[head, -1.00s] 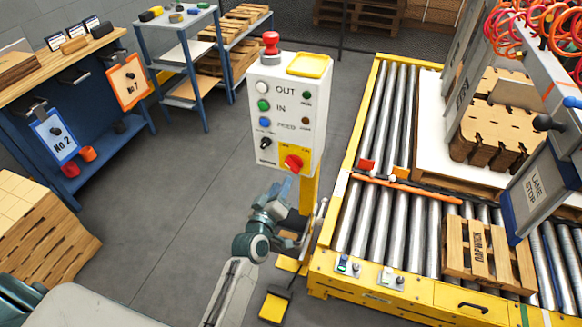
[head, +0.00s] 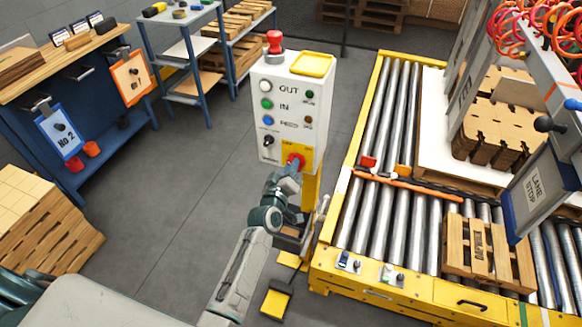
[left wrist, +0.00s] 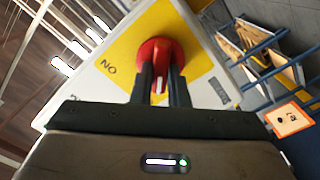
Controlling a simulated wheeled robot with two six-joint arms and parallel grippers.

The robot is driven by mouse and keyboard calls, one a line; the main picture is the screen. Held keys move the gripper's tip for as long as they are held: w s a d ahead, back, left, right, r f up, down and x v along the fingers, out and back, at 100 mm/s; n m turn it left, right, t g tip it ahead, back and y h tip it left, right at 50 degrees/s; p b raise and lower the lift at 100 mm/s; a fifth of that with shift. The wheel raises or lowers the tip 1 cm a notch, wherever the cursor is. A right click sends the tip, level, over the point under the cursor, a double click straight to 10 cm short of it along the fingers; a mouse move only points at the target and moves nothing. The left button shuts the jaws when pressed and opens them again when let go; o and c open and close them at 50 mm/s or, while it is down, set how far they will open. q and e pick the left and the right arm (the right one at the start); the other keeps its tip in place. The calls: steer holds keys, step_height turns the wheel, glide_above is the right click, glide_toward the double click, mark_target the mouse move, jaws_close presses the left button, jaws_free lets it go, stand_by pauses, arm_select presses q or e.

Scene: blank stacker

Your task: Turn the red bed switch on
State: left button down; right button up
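The red bed switch (head: 296,159) is a rotary knob on the yellow plate at the lower right of the white control box (head: 268,92). In the left wrist view the red knob (left wrist: 154,52) is close ahead, with its grip bar between my two fingers. My left gripper (head: 291,166) is at the switch; in the left wrist view its fingers (left wrist: 162,80) stand close together on either side of the bar and appear shut on it. An "ON" label shows inverted on the plate left of the knob. My right gripper is not in view.
A red mushroom button (head: 274,42) tops the box. A roller conveyor (head: 372,240) with a yellow frame stands close on the right, with a small pallet (head: 488,250) on it. A blue workbench (head: 110,140) is at the left. Open floor (head: 180,180) lies between.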

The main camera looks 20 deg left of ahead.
arm_select(q)
steer(key=shift+m, duration=0.4)
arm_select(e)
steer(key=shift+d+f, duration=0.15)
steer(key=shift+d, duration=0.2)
arm_select(q)
steer(key=shift+d+m+b, duration=0.15)
steer(key=shift+m+b, duration=1.25)
steer(key=shift+m, duration=1.4)
steer(key=shift+d+m+b, duration=0.15)
steer(key=shift+m+b, duration=1.25)
steer(key=shift+m, duration=1.4)
steer(key=shift+d+m+b, duration=0.15)
steer(key=shift+m+b, duration=1.25)
steer(key=shift+m, duration=1.4)
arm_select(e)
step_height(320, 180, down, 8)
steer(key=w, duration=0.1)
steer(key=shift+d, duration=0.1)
arm_select(q)
steer(key=shift+m, duration=0.3)
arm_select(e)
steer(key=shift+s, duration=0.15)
arm_select(q)
steer(key=c, duration=1.4)
jaws_free()
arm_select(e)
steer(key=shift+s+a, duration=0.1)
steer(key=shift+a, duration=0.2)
